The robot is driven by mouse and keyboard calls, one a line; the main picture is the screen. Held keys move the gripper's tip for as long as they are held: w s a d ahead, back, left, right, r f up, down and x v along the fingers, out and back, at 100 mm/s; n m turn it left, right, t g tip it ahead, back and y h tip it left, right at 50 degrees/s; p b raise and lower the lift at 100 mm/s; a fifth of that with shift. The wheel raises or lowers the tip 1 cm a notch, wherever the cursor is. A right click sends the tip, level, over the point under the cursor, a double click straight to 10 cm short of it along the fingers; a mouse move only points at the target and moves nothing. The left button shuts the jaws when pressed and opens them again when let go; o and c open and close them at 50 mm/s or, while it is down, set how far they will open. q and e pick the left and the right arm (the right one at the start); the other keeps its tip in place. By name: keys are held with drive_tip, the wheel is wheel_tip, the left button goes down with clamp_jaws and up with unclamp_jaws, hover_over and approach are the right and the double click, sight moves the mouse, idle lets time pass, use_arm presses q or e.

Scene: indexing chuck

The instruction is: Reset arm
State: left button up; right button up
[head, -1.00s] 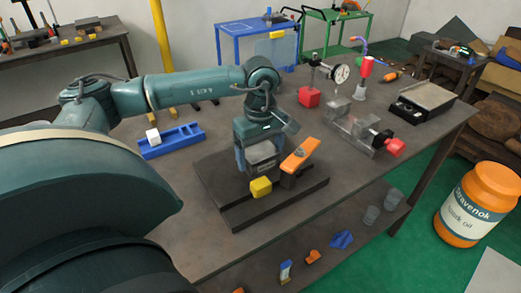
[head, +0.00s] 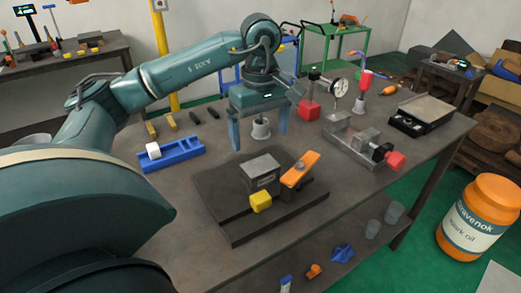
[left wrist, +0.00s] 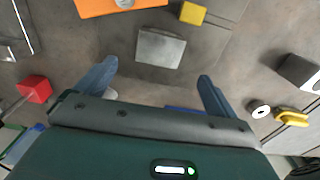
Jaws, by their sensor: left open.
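The indexing chuck stands on a dark base plate (head: 225,205) on the bench. It has a grey metal block (head: 261,168), an orange lever (head: 300,169) and a yellow knob (head: 260,201). My left gripper (head: 259,139) is open and empty, raised above and behind the block, with its fingers pointing down. In the left wrist view, the grey block (left wrist: 160,48) lies beyond the open fingers of the gripper (left wrist: 157,70), apart from them. The orange lever (left wrist: 110,6) and the yellow knob (left wrist: 193,13) show at the top edge. My right gripper is not in view.
A blue tray (head: 185,153) with a white piece (head: 153,150) sits left of the base plate. A dial gauge (head: 339,83) on a red base, a vise-like fixture (head: 350,138) and a dark case (head: 425,104) stand at right. The bench front left is clear.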

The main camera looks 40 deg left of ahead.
use_arm(q)
wheel_tip(320, 180, up, 2)
drive_tip(key=shift+r, duration=0.1)
drive_tip(key=shift+s, duration=0.1)
idle(0.6)
